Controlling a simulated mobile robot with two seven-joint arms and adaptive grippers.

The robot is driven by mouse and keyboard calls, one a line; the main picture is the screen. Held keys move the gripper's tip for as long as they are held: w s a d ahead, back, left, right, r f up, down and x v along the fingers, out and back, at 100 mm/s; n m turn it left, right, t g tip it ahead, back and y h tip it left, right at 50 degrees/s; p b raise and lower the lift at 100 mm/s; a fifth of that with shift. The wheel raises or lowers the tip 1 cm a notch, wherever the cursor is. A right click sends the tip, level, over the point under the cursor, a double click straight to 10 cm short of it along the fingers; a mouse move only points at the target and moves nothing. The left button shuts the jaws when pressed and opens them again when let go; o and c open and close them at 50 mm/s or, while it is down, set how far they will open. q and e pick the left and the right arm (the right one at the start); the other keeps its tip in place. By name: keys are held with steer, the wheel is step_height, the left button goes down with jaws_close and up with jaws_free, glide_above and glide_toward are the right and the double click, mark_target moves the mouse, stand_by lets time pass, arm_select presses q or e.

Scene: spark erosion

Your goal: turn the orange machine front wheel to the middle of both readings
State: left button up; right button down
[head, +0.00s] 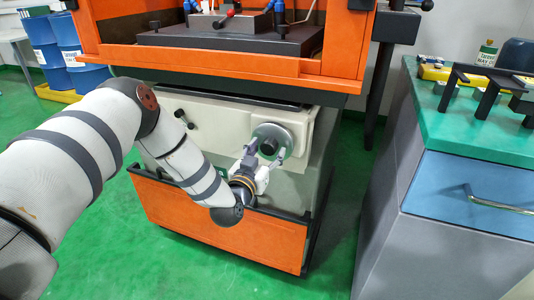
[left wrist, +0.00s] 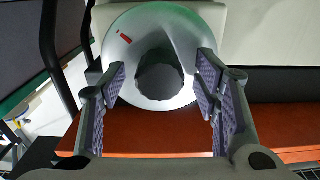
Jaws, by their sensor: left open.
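The front wheel (head: 284,133) is a round grey disc with a dark hub knob (head: 268,147), on the cream front of the orange machine (head: 230,225). In the left wrist view the wheel (left wrist: 150,24) faces me, with a red mark (left wrist: 125,38) at its upper left and the dark faceted hub knob (left wrist: 160,76) in its middle. My left gripper (head: 265,156) is open at the wheel. In the left wrist view its fingers (left wrist: 161,80) stand on either side of the knob, with gaps to it. No readings can be made out. My right gripper is out of view.
A smaller dark handle (head: 180,114) sits left of the wheel on the machine's front. A grey cabinet with a green top (head: 460,125) and blue drawer stands at the right. Blue drums (head: 45,50) stand at the back left. Green floor is free between machine and cabinet.

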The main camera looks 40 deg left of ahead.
arm_select(q)
steer(key=c, duration=1.1)
steer(key=shift+n, duration=0.7)
steer(key=shift+c, duration=0.2)
steer(key=o, duration=1.1)
steer(key=shift+o, duration=0.2)
steer(key=shift+s, duration=0.1)
steer(key=v, duration=1.1)
steer(key=shift+s, duration=0.4)
